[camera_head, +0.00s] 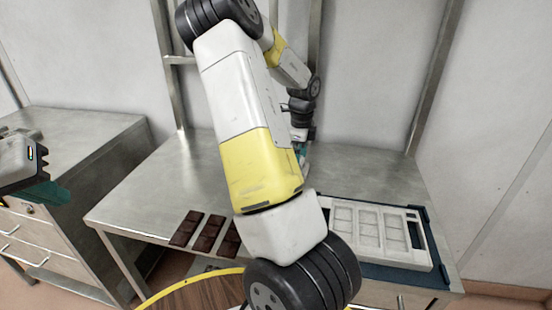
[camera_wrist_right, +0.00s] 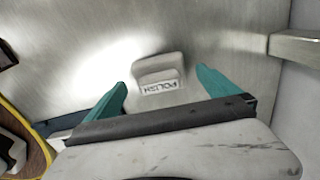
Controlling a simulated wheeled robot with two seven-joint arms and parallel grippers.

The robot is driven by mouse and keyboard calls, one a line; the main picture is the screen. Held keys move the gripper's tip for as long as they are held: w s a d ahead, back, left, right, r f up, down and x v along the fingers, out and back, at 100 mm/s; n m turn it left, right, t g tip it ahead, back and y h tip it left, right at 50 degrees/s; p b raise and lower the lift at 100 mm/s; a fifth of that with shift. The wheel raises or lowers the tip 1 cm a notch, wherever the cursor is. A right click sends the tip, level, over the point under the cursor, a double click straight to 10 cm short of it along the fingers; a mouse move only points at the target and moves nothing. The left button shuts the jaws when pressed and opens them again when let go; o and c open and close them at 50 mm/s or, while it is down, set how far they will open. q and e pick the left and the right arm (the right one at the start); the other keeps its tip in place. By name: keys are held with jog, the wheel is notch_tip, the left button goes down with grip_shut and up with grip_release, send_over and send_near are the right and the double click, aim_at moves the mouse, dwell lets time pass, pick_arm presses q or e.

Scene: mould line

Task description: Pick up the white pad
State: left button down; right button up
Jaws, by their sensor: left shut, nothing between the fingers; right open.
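The white pad (camera_wrist_right: 158,70) lies on the metal table in the right wrist view, a small pale block with a label reading POLISH. My right gripper (camera_wrist_right: 162,82) is open, with one teal finger to each side of the pad and nothing held. Whether the fingers are level with the pad I cannot tell. In the head view my right arm crosses the middle, and only a bit of teal of its gripper (camera_head: 301,153) shows; the pad is hidden there. My left gripper (camera_head: 50,191) is shut and empty at the left edge, away from the pad.
Dark brown bars (camera_head: 207,232) lie near the front of the table (camera_head: 130,200). A white mould (camera_head: 365,228) sits in a blue frame (camera_head: 425,225) at the right. A round yellow-rimmed wooden thing (camera_head: 185,284) is in front. A metal post (camera_wrist_right: 298,44) stands near the pad. Drawers (camera_head: 35,232) are at left.

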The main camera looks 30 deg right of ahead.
notch_tip(320, 180, down, 2)
jog(key=shift+f, duration=0.1)
jog(key=c, duration=1.4)
jog(key=shift+r, duration=0.55)
jog(key=r, duration=0.1)
jog(key=s+r, duration=0.1)
jog(key=shift+d+r, duration=0.2)
jog(key=shift+r, duration=0.2)
jog(key=s+d, duration=0.1)
jog(key=s, duration=0.3)
jog(key=s+d, duration=0.2)
jog(key=s, duration=0.3)
jog(key=s+d+r, duration=0.1)
jog(key=s+d, duration=0.1)
jog(key=s, duration=0.3)
jog(key=shift+s+r, duration=0.1)
